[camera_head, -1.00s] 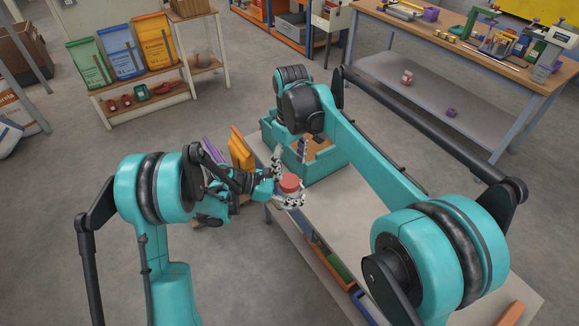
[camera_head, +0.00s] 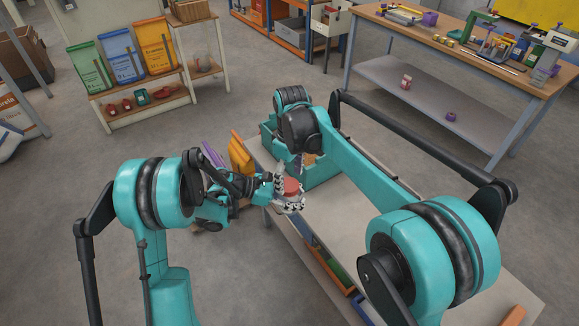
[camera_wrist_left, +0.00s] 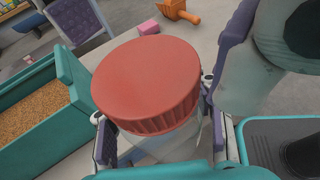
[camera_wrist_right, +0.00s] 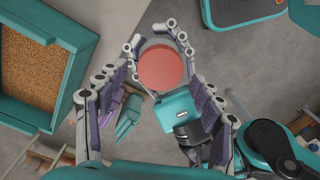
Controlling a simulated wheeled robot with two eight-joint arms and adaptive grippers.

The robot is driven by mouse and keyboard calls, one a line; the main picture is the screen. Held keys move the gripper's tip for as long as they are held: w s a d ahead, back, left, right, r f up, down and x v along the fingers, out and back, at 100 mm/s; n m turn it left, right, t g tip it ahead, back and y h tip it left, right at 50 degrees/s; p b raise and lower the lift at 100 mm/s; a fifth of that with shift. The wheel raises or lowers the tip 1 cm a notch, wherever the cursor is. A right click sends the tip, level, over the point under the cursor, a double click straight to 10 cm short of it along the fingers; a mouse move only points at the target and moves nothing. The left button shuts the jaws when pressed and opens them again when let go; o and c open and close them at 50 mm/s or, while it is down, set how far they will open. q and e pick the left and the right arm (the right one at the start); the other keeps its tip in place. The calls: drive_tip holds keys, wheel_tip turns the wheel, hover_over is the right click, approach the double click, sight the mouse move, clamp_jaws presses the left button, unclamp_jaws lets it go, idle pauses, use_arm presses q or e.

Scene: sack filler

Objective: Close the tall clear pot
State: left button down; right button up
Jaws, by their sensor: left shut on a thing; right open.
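The tall clear pot (camera_wrist_left: 165,145) stands upright in my left gripper (camera_wrist_left: 160,140), whose fingers close around its sides just below the lid. The ribbed red lid (camera_wrist_left: 147,75) sits over the pot's mouth; I cannot tell whether it is screwed tight. The lid also shows in the head view (camera_head: 291,186) and in the right wrist view (camera_wrist_right: 161,68). My right gripper (camera_wrist_right: 160,105) is open and empty, its fingers spread above and to the side of the lid, apart from it. In the head view my right arm partly hides the right gripper.
A teal crate of grain (camera_wrist_left: 35,125) stands close to the pot, on the table (camera_head: 340,215). A scoop (camera_wrist_left: 178,10) and a pink block (camera_wrist_left: 149,27) lie beyond in the left wrist view. A shelf (camera_head: 150,105) with colored sacks stands at the back left.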

drive_tip(key=shift+f, duration=1.05)
drive_tip(key=c, duration=1.2)
drive_tip(key=shift+m, duration=0.9)
drive_tip(key=o, duration=1.4)
drive_tip(key=shift+c, duration=0.2)
drive_tip(key=shift+r, duration=0.1)
wheel_tip(320, 180, up, 12)
